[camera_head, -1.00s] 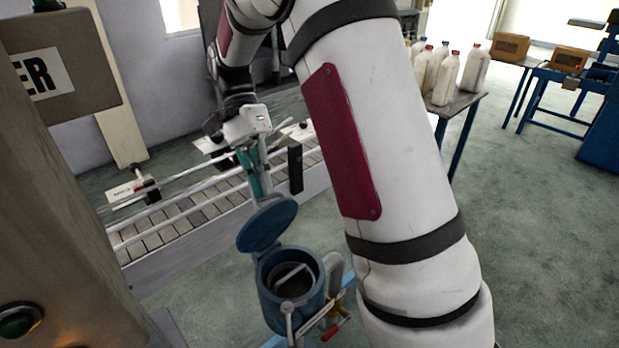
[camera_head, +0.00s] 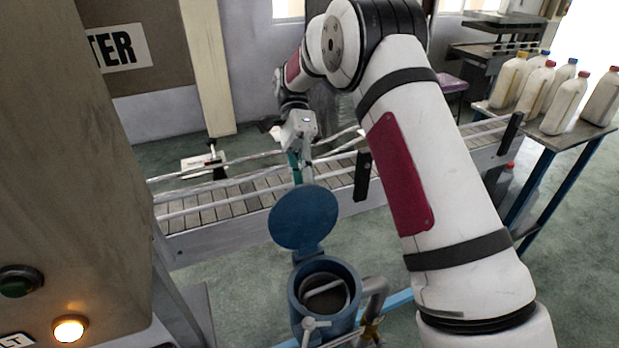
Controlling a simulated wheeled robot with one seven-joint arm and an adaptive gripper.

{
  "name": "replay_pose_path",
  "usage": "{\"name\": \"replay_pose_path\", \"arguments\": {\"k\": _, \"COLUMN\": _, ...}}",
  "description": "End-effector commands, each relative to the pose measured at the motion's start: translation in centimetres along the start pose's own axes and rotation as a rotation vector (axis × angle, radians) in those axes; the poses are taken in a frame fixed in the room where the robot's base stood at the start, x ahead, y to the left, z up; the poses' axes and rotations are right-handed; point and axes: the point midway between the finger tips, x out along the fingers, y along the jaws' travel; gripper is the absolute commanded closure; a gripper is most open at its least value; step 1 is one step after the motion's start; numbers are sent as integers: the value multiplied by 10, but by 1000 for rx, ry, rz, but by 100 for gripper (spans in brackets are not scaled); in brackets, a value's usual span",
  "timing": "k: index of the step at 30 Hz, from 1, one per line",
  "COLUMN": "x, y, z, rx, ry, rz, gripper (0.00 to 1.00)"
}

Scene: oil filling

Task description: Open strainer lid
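The strainer (camera_head: 297,303) is a blue round pot standing low in the middle of the view, with its mouth uncovered and a light bar across the inside. Its round blue lid (camera_head: 303,217) is swung up on the far side, standing open with its flat face toward the camera. My gripper (camera_head: 302,172) is just behind and above the lid's top edge, pointing down. Its fingers look teal and grey. The lid partly hides the tips, so I cannot tell whether they touch it or how far apart they are.
A conveyor with rails (camera_head: 215,205) runs behind the strainer. A large brown cabinet (camera_head: 75,180) with a green button and a lit orange button fills the left. Pipes and a valve (camera_head: 372,325) adjoin the strainer on the right. White bottles (camera_head: 565,103) stand on a table at right.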

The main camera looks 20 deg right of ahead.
Motion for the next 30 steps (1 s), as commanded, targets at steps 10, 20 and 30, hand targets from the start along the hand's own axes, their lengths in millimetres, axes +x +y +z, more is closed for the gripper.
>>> {"name": "replay_pose_path", "arguments": {"k": 10, "x": 17, "y": -18, "z": 2, "rx": -9, "ry": -4, "rz": 25, "gripper": 81}}
{"name": "replay_pose_path", "arguments": {"k": 20, "x": 15, "y": -15, "z": 0, "rx": -3, "ry": -4, "rz": 20, "gripper": 72}}
{"name": "replay_pose_path", "arguments": {"k": 30, "x": 13, "y": -10, "z": -2, "rx": -4, "ry": 2, "rz": -7, "gripper": 72}}
